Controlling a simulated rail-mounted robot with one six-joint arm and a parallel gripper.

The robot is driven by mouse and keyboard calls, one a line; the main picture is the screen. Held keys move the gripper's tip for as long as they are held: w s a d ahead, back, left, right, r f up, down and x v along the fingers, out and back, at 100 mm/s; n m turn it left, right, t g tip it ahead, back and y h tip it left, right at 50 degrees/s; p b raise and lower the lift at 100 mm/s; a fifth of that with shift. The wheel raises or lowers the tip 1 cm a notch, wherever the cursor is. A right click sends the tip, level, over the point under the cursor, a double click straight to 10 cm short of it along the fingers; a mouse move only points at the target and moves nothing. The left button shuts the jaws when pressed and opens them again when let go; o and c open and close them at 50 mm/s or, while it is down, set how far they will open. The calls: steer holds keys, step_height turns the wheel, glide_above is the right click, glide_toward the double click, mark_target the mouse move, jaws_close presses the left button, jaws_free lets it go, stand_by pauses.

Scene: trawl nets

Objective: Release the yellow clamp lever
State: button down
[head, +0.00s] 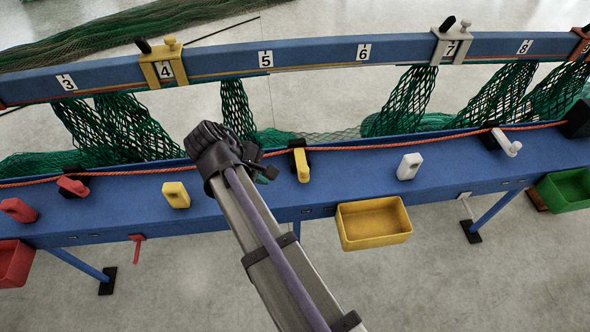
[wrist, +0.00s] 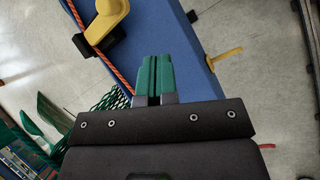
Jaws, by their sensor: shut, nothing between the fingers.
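A yellow lever on a black base (head: 300,162) sits on the blue beam (head: 335,185), just right of my arm's end. The orange rope (head: 370,142) runs along the beam past this lever. In the wrist view the rounded yellow lever (wrist: 112,10) shows at the top left, partly cut off, with the rope beside it. My gripper (wrist: 154,60) is shut and empty, its green fingers over the blue beam, apart from the lever. A yellow hook (wrist: 226,53) sticks out from the beam's edge in the wrist view.
A yellow block (head: 176,195) and a white block (head: 409,166) stand on the beam. A yellow bin (head: 374,242) hangs at its front. A yellow clamp marked 4 (head: 158,65) sits on the rear rail. Green nets (head: 405,100) hang between rail and beam.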

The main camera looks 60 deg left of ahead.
mark_target(300, 173)
steer(key=a+n+t, duration=0.1)
steer(key=n, duration=0.1)
steer(key=s+a+r+n, duration=0.1)
steer(key=n, duration=0.2)
steer(key=a+r+n+t, duration=0.1)
steer(key=a+n, duration=0.1)
steer(key=shift+s+a+r+t, duration=0.1)
steer(key=shift+s+t, duration=0.2)
steer(key=shift+s, duration=0.1)
steer(key=b+x, duration=0.4)
steer(key=x, duration=0.1)
steer(key=b+x, duration=0.4)
steer(key=x, duration=0.1)
steer(key=shift+d+f, duration=0.25)
steer(key=shift+f, duration=0.2)
steer(key=w, duration=0.4)
steer(key=shift+d+r+p, duration=0.3)
steer(key=shift+r, duration=0.05)
steer(key=shift+w+d+n, duration=0.1)
steer(key=shift+n, duration=0.2)
